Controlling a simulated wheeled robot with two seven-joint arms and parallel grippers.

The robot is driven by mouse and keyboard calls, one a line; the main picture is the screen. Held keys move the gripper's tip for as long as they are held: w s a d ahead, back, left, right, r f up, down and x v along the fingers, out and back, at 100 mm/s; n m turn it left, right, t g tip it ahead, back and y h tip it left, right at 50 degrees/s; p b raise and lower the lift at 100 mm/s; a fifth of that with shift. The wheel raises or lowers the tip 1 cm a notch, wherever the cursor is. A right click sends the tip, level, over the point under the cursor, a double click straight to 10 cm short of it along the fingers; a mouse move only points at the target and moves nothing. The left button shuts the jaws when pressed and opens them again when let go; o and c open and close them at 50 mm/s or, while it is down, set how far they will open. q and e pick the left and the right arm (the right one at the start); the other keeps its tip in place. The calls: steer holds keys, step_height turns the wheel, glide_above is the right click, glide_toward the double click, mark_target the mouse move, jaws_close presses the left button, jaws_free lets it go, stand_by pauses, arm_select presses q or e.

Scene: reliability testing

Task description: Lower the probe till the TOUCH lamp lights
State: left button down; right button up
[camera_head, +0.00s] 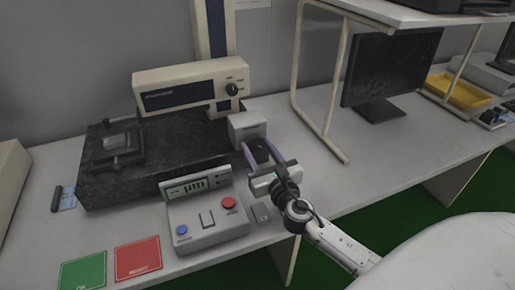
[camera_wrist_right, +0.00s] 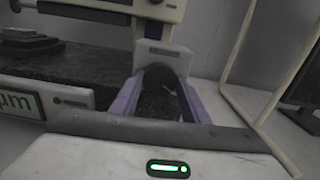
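The tester's cream head unit (camera_head: 190,85) sits on a column (camera_head: 214,30) above a dark granite base (camera_head: 165,165). A grey block (camera_head: 247,127) at the column's foot carries a dark round knob (camera_wrist_right: 160,78). My right gripper (camera_head: 262,149) has its two purple fingers on either side of this knob; whether they press on it is unclear. A metal piece (camera_head: 117,142) sits in a fixture on the granite. The control box (camera_head: 208,218) has a display reading "µm". I cannot make out the probe tip or a lit TOUCH lamp. My left gripper is out of view.
The box has a blue button (camera_head: 182,230), a rocker switch (camera_head: 207,219) and a red button (camera_head: 229,203). Green (camera_head: 83,271) and red (camera_head: 137,259) cards lie at the front left. A shelf frame (camera_head: 325,80) and a monitor (camera_head: 390,70) stand to the right.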

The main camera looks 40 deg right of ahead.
steer(key=shift+m, duration=0.3)
steer(key=m+b, duration=0.1)
steer(key=m, duration=0.2)
steer(key=shift+f+m, duration=0.1)
steer(key=shift+m, duration=0.2)
steer(key=m+b, duration=0.1)
steer(key=m, duration=0.9)
steer(key=shift+b, duration=0.35)
steer(key=m, duration=0.5)
steer(key=shift+m, duration=0.3)
steer(key=o, duration=1.1)
steer(key=shift+c, duration=0.2)
